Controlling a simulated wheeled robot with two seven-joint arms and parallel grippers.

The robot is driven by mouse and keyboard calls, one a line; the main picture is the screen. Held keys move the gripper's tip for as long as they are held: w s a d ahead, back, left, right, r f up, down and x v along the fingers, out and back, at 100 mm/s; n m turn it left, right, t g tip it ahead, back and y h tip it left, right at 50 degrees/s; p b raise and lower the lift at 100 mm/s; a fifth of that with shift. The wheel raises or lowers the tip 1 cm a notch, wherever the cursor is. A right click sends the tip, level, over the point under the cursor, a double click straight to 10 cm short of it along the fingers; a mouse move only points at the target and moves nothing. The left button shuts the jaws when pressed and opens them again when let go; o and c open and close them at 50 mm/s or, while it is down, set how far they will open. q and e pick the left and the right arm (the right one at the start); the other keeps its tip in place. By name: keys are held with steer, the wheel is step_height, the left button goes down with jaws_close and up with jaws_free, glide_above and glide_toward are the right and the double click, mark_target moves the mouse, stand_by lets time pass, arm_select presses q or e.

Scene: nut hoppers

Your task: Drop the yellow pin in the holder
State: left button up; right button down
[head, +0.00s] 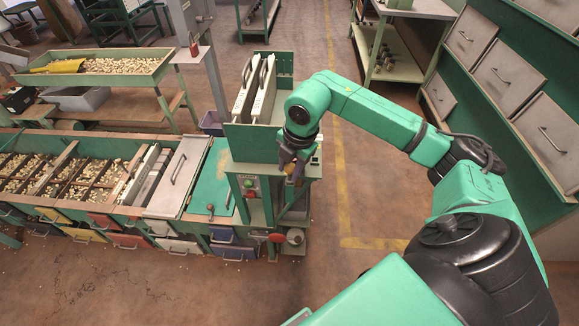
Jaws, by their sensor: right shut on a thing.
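My right gripper (292,170) is at the front of the green machine (265,143), just above its ledge beside the control buttons. It is shut on a small yellow-orange thing, likely the yellow pin (293,174); the fingers hide most of it. I cannot make out the holder for certain. A small dark fitting (315,161) sits on the machine's ledge right of the gripper. My left gripper is not in view.
Hoppers of nuts (45,172) and a grey lid with a handle (180,175) stand left of the machine. A nut tray (100,66) is behind. Drawers (510,75) line the right side. Floor with a yellow line (345,190) is clear.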

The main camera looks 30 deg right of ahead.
steer(key=shift+c, duration=2.2)
jaws_free()
step_height(320, 180, up, 14)
steer(key=s, duration=0.2)
steer(key=shift+s+d, duration=0.35)
steer(key=shift+d, duration=0.1)
steer(key=shift+r, duration=0.1)
step_height(320, 180, up, 9)
steer(key=s+p, duration=0.1)
steer(key=p, duration=0.5)
steer(key=shift+s+d+p, duration=0.25)
steer(key=shift+s+p, duration=0.05)
steer(key=shift+p, duration=0.1)
